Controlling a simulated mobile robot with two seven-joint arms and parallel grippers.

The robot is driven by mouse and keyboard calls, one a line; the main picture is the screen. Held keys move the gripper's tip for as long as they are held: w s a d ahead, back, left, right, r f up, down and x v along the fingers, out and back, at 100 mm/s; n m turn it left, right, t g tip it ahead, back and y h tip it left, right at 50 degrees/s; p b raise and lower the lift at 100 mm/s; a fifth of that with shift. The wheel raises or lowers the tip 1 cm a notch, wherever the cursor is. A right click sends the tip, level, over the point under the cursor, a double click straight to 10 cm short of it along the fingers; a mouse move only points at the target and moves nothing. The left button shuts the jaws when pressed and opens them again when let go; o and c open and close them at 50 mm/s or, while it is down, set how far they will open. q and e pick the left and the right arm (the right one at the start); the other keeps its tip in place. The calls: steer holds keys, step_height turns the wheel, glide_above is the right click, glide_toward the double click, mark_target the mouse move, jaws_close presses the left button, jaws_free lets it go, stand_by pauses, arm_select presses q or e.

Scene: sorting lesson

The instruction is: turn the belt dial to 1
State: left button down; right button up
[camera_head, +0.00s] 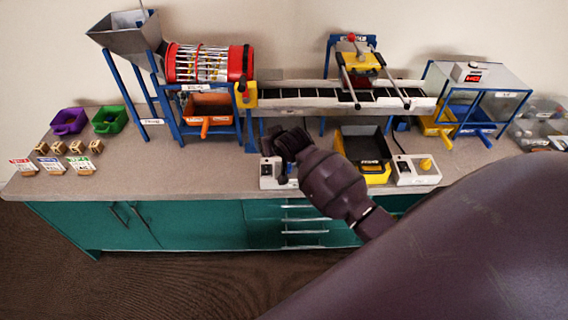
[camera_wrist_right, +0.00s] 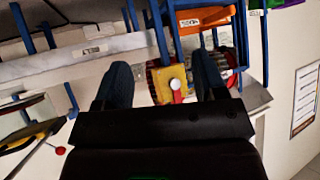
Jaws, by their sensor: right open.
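Two pale control boxes stand at the counter's front edge in the head view. The right box (camera_head: 415,170) carries a yellow dial (camera_head: 426,164). The left box (camera_head: 279,178) is partly hidden behind my right gripper (camera_head: 284,145), so its top is not clear. I cannot read which box is the belt's, nor any dial setting. My right gripper is above the left box, apart from the yellow dial. In the right wrist view the gripper (camera_wrist_right: 163,75) is open, with a yellow block (camera_wrist_right: 163,80) and a pale knob showing beyond its fingers. My left gripper is not in view.
The conveyor (camera_head: 300,101) runs behind the gripper, with a red drum (camera_head: 210,63) at left. An orange bin (camera_head: 208,108) sits under the drum. A black tray (camera_head: 365,150) stands between the boxes. Purple (camera_head: 69,121) and green (camera_head: 110,120) bins stand at far left.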

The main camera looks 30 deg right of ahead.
steer(key=w+d+m+g, duration=0.4)
steer(key=m, duration=0.1)
steer(key=m+g, duration=0.6)
steer(key=g, duration=0.1)
glide_toward(287, 164)
steer(key=shift+y, duration=0.3)
steer(key=f, duration=0.3)
steer(key=f+b, duration=0.1)
steer(key=f, duration=0.3)
steer(key=f+b, duration=0.1)
steer(key=f, duration=0.2)
steer(key=shift+d+f, duration=0.25)
steer(key=c, duration=0.9)
